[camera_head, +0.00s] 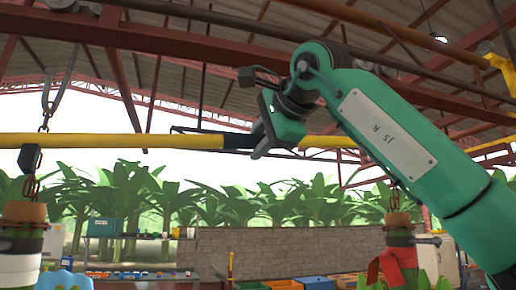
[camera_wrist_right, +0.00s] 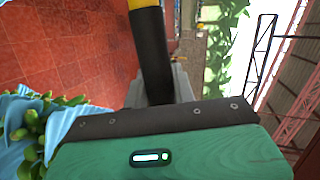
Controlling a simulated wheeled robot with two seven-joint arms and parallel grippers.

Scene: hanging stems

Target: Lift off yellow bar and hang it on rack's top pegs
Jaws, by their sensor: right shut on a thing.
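The yellow bar (camera_head: 110,141) runs level across the upper part of the head view, with a black sleeve (camera_head: 236,141) at its middle. My right gripper (camera_head: 262,143) reaches it from the right and is shut on the black sleeve. In the right wrist view, the black sleeve (camera_wrist_right: 152,60) enters the grey jaws (camera_wrist_right: 176,88) of this gripper, and a bit of yellow shows at the top edge. A metal hook (camera_head: 47,98) with a chain hangs at the bar's left part. My left gripper is not in view. I cannot make out the rack's pegs.
Hanging stems show at the left (camera_head: 22,215) and right (camera_head: 398,220), below chains; the right one has a red cloth. Crates (camera_head: 282,284) stand low at the back before a grey wall (camera_head: 290,250). Blue plastic and green fruit (camera_wrist_right: 38,130) are at the left in the wrist view.

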